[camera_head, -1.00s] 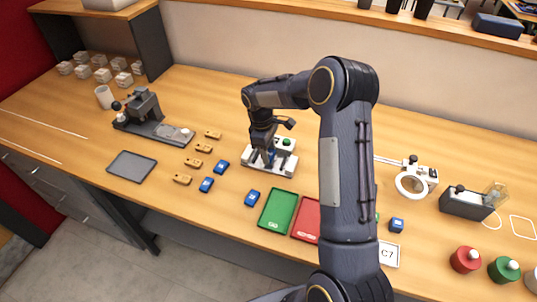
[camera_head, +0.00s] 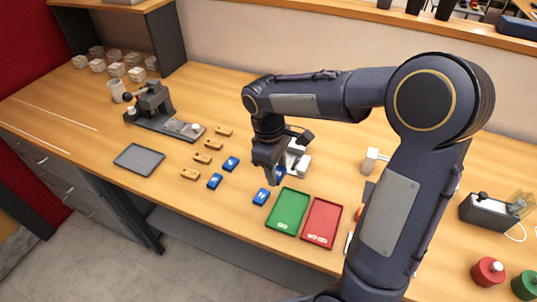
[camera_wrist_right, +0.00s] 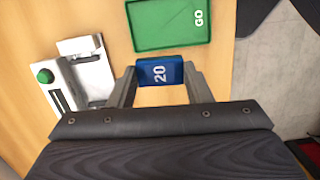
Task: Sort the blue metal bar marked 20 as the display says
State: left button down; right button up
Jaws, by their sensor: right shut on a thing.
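My right gripper (camera_head: 272,172) is shut on a blue metal bar (camera_wrist_right: 160,73). The right wrist view shows the white 20 on the bar between the fingertips. In the head view the bar (camera_head: 280,174) is mostly covered by the gripper. It is above the table, beside the white fixture (camera_wrist_right: 88,75) with a green button. A green tray (camera_head: 288,212), marked GO in the right wrist view (camera_wrist_right: 168,25), lies in front of the gripper. A red tray (camera_head: 322,221) lies to its right. No readable display shows. My left gripper is out of view.
Several tan bars (camera_head: 202,158) and more blue bars (camera_head: 230,163) lie left of the trays. A grey tray (camera_head: 139,160) and a dark press (camera_head: 155,108) stand further left. My right arm hides much of the right side.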

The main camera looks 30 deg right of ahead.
jog(key=m, duration=0.1)
send_over(291, 208)
jog(key=f, duration=0.4)
jog(key=shift+w+a+f+b, duration=0.1)
jog(key=shift+w+f+b, duration=0.1)
jog(key=shift+f+b, duration=0.1)
notch_tip(291, 208, down, 4)
jog(key=b, duration=0.3)
jog(key=shift+r+b, duration=0.1)
jog(key=shift+b, duration=0.2)
jog(key=shift+f, duration=0.45)
jog(key=shift+f, duration=0.35)
dwell(0.5)
jog(key=o, duration=1.1)
jog(key=shift+c, duration=0.2)
notch_tip(291, 208, up, 8)
jog(key=w, duration=0.1)
jog(key=shift+a+f, duration=0.15)
jog(key=shift+a, duration=0.2)
